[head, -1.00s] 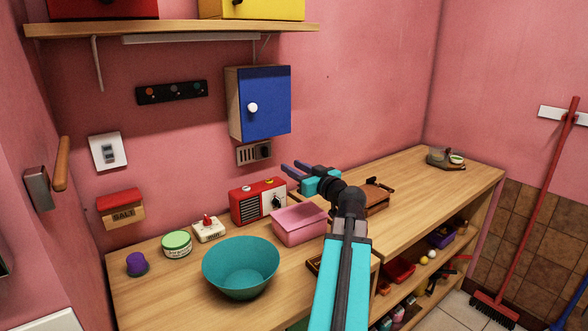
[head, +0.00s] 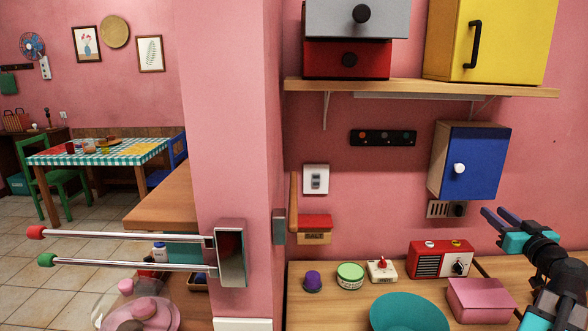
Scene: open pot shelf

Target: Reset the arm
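My gripper (head: 500,217) is at the right of the head view, at the end of my cyan and black arm (head: 545,262). Its two dark blue fingers point up and to the left, with a gap between them. Nothing shows between the fingers. It is in front of the pink wall, below the blue cabinet (head: 484,165) and right of the small wall vent (head: 446,209). In the picture it appears above the red radio (head: 440,259) and the pink box (head: 481,302).
The counter (head: 300,318) carries a teal bowl (head: 408,314), a green-lidded tin (head: 350,275) and a purple pot (head: 312,281). A shelf (head: 420,88) with drawers is above. Two rails (head: 130,237) stick out at left. Beyond the pink wall corner is a checkered table (head: 95,152).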

